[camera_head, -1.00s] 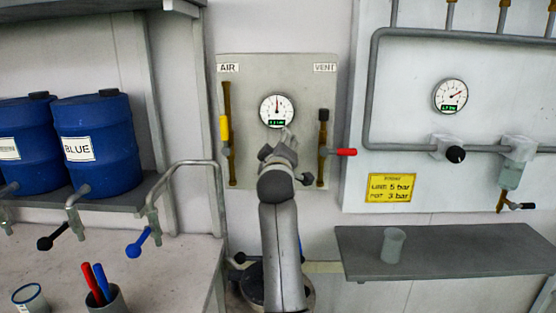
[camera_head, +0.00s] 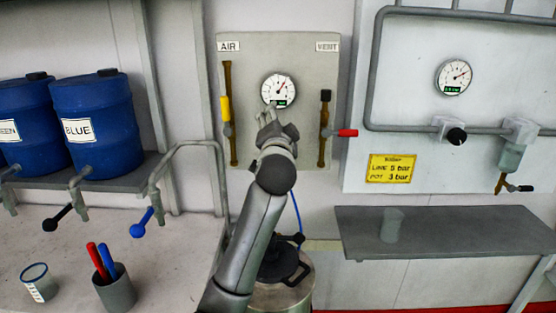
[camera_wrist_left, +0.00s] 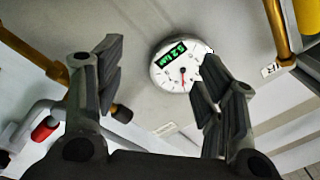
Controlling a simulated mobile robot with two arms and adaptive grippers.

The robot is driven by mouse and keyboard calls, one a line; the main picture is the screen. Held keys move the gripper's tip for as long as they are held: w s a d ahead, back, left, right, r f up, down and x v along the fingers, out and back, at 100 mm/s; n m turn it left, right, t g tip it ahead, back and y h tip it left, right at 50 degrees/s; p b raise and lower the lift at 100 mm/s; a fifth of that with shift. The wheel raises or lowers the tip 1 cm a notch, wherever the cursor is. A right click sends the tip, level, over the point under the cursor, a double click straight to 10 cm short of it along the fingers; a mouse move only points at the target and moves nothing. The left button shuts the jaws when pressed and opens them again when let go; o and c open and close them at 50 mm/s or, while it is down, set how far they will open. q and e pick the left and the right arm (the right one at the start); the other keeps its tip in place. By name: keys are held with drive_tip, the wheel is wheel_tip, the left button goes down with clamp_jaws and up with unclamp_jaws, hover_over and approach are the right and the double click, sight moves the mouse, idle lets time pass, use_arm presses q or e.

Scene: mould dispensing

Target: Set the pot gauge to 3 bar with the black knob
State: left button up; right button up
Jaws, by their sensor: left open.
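The round white pot gauge (camera_head: 280,90) is on the grey panel between the AIR and VENT labels. Its needle points up and right; its small green display is hard to read. My left gripper (camera_head: 268,117) is open and empty just below the gauge. In the left wrist view the gauge (camera_wrist_left: 181,66) appears upside down beyond the spread fingers of the gripper (camera_wrist_left: 160,60). A black knob (camera_head: 456,136) is on the pipe of the right panel. Any knob below the pot gauge is hidden by my gripper. My right gripper is not in view.
A yellow air handle (camera_head: 225,108) and a red vent handle (camera_head: 347,133) flank my gripper. A line gauge (camera_head: 454,77) and a yellow sign (camera_head: 391,168) reading line 5 bar, pot 3 bar are at right. A lidded pot (camera_head: 282,285) stands below my arm.

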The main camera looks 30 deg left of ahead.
use_arm(q)
drive_tip(key=s+d+f+m, duration=0.15)
drive_tip(key=f+m, duration=0.25)
drive_tip(key=m, duration=0.5)
drive_tip(key=s+d+f+m+p, duration=0.15)
drive_tip(key=f+m, duration=0.25)
drive_tip(key=m, duration=0.5)
drive_tip(key=s+f+m, duration=0.3)
drive_tip(key=f+m, duration=0.2)
drive_tip(key=m, duration=0.4)
drive_tip(key=shift+g, duration=0.4)
drive_tip(key=x, duration=0.3)
drive_tip(key=p+x, duration=0.1)
drive_tip(key=x, duration=0.6)
drive_tip(key=shift+w+d+r, duration=0.1)
drive_tip(key=shift+w+r, duration=0.05)
drive_tip(key=shift+w, duration=0.3)
drive_tip(key=shift+h, duration=0.4)
drive_tip(key=shift+c, duration=0.2)
drive_tip(key=c, duration=1)
